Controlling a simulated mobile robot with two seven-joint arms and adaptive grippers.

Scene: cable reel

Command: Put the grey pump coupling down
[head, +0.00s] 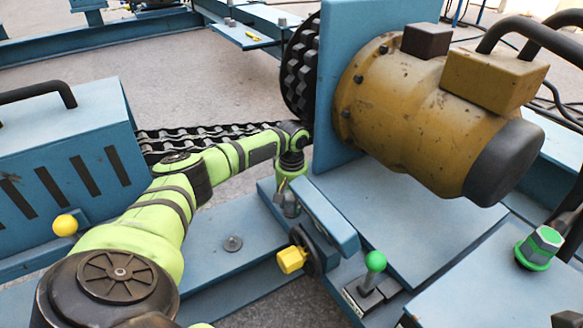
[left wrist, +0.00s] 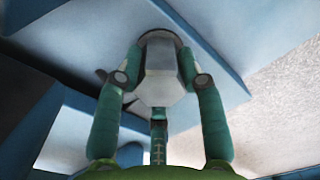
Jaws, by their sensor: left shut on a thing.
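My left gripper (head: 289,203) points down beside the blue block at the machine's front, below the blue motor plate. In the left wrist view its green fingers (left wrist: 158,80) are shut on the grey pump coupling (left wrist: 158,88), a faceted grey piece between them. A blue surface lies close behind the coupling. In the head view the coupling is small and mostly hidden by the gripper, so I cannot tell whether it touches anything below. My right gripper is not in view.
An ochre motor (head: 425,105) stands right of my gripper. A yellow knob (head: 291,260) and a green-balled lever (head: 375,262) are close in front. A grey hexagonal fitting with green rings (head: 542,245) stands at right. The blue base beam (head: 225,285) is mostly bare.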

